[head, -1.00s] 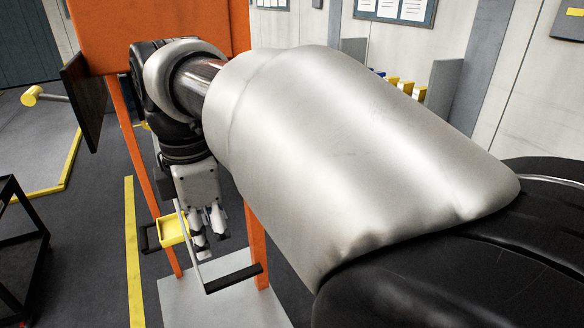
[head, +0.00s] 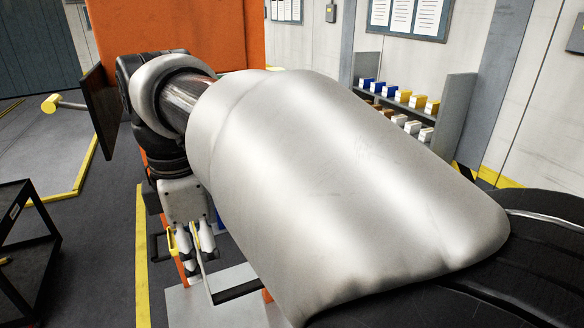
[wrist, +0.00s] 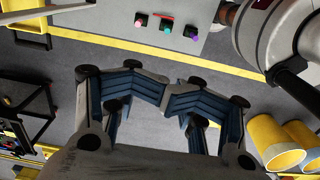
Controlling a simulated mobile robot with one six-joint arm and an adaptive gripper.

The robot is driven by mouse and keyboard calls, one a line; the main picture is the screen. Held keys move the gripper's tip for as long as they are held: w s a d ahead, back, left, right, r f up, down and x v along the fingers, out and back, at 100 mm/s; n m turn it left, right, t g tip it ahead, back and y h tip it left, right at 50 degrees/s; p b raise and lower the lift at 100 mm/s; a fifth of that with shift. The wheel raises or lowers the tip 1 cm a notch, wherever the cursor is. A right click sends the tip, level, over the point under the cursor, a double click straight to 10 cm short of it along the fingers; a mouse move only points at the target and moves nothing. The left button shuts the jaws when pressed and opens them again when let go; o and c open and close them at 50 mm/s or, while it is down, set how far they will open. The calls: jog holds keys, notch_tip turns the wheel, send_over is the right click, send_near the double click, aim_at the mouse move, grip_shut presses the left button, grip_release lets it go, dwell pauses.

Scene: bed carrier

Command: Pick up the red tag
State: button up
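I cannot make out the red tag for certain. In the wrist view, a small red strip (wrist: 165,14) shows at the top on a grey panel, above pink, teal and purple buttons; I cannot tell if it is the tag. My gripper (wrist: 167,95) looks shut in the wrist view, its tips close together with nothing visible between them, well apart from the panel. In the head view my gripper (head: 199,258) hangs pointing down at the lower left, near a yellow part and dark handles. My arm hides much of what lies behind it.
An orange upright panel (head: 215,35) stands behind my arm. A black cart (head: 25,245) is at the left. A shelf with blue, yellow and white boxes (head: 403,96) is against the back wall. Yellow cylinders (wrist: 275,143) show at the wrist view's lower right. Grey floor is open at the left.

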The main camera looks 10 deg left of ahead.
jog(key=o, duration=1)
jog(key=shift+o, duration=0.2)
jog(key=shift+r, duration=0.1)
